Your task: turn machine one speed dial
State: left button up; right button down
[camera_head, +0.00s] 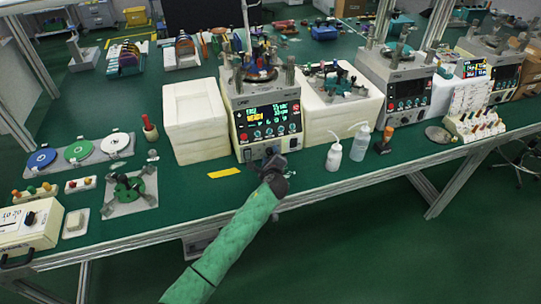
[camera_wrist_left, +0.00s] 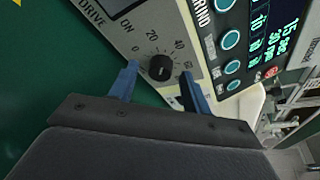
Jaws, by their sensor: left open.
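The speed dial (camera_wrist_left: 160,67) is a round black knob on a light panel marked 0, 20, 40 around it, with "DRIVE" and "ON" printed nearby. My left gripper (camera_wrist_left: 159,80) is open, with one blue finger on each side of the dial. The dial shows between the fingers; I cannot tell whether they touch it. In the head view my left gripper (camera_head: 271,163) is at the lower front of the nearest lapping machine (camera_head: 236,88), which has a lit display (camera_head: 268,117). The gripper hides part of its lower front there. My right gripper is not in view.
White blocks (camera_head: 195,115) stand left of the machine. Two squeeze bottles (camera_head: 334,154) and a small dark orange-topped item (camera_head: 384,141) stand to the right. A yellow marker (camera_head: 225,172) lies on the green bench near the front edge. More machines (camera_head: 396,77) stand farther right.

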pick_arm(q)
jog(key=c, duration=1)
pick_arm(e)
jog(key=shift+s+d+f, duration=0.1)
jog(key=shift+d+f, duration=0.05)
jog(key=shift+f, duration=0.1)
